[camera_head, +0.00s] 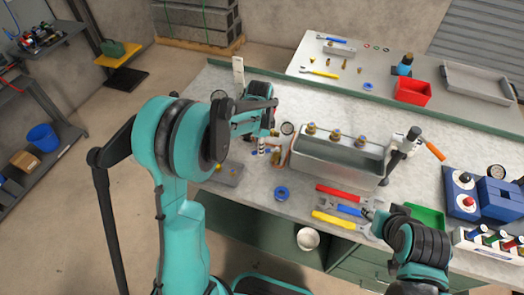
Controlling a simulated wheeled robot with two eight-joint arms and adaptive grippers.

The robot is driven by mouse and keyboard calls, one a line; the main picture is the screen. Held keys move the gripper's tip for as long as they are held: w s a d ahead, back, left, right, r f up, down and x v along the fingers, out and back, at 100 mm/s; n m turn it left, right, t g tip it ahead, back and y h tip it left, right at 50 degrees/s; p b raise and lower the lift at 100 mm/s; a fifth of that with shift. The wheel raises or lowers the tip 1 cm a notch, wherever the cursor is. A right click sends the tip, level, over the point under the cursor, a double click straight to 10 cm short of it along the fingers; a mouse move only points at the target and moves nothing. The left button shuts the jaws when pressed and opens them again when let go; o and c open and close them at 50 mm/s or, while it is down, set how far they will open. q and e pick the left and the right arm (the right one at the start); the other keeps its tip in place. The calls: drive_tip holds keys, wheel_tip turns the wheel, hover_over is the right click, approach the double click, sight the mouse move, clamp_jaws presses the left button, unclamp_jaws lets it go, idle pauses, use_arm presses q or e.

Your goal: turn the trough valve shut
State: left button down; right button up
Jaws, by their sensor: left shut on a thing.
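The grey metal trough (333,168) stands on the bench, with several brass fittings along its back rim. The small trough valve (262,148), with blue parts, is beside the trough's left end, near a curved orange-brown hose (285,152). My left gripper (268,126) is at the valve and shut on it; its arm and dark fingers hide much of the contact. The valve's handle angle is too small to read. My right gripper (377,214) is at the front edge of the bench, right of the pliers; its fingers are too unclear to judge.
Blue boxes (499,199) and a green tray (427,217) occupy the right side.

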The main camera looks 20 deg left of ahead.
use_arm(q)
drive_tip(key=w+m, duration=0.2)
drive_tip(key=m, duration=0.1)
drive_tip(key=shift+a+m, duration=0.3)
drive_tip(key=shift+a, duration=0.05)
drive_tip(key=shift+w+m, duration=0.75)
drive_tip(key=shift+m, duration=0.65)
drive_tip(key=c, duration=1.5)
unclamp_jaws()
wheel_tip(320, 180, up, 12)
